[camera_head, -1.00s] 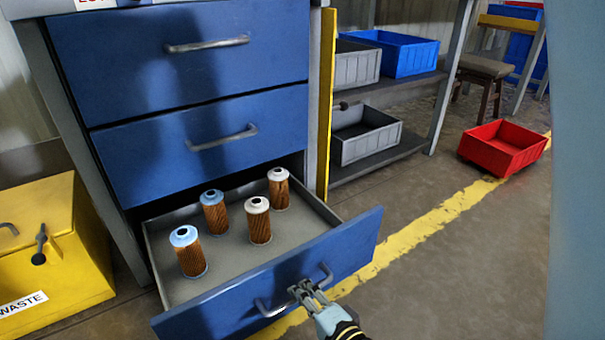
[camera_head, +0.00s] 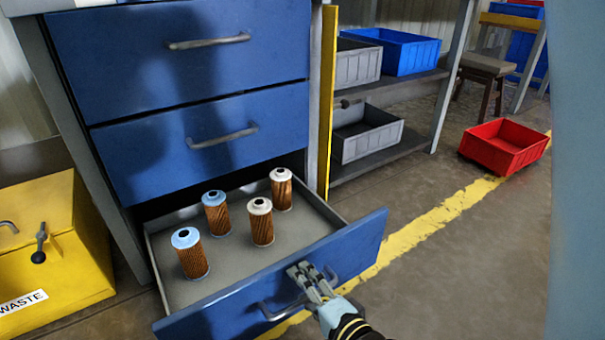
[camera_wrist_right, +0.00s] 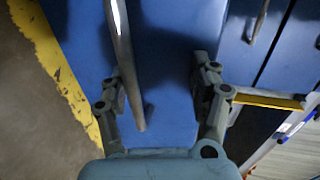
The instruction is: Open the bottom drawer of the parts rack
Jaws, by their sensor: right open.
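The bottom drawer (camera_head: 235,313) of the blue parts rack (camera_head: 165,65) is pulled well out. Inside stand several filter cartridges, two with blue tops (camera_head: 190,255) and two with white tops (camera_head: 261,222). My right gripper (camera_head: 305,274) is open at the drawer's bar handle (camera_head: 270,311) and hides the handle's middle. In the right wrist view, the metal handle (camera_wrist_right: 121,50) runs between the spread fingers (camera_wrist_right: 158,82), nearer the left finger. I cannot tell whether it touches. My left gripper is not in view.
The two upper drawers (camera_head: 140,160) are shut. A yellow waste bin (camera_head: 50,235) stands at left. A shelf with grey (camera_head: 368,142) and blue bins (camera_head: 412,57) stands right of the rack. A red bin (camera_head: 500,150) sits on the floor. The floor right of the drawer is clear.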

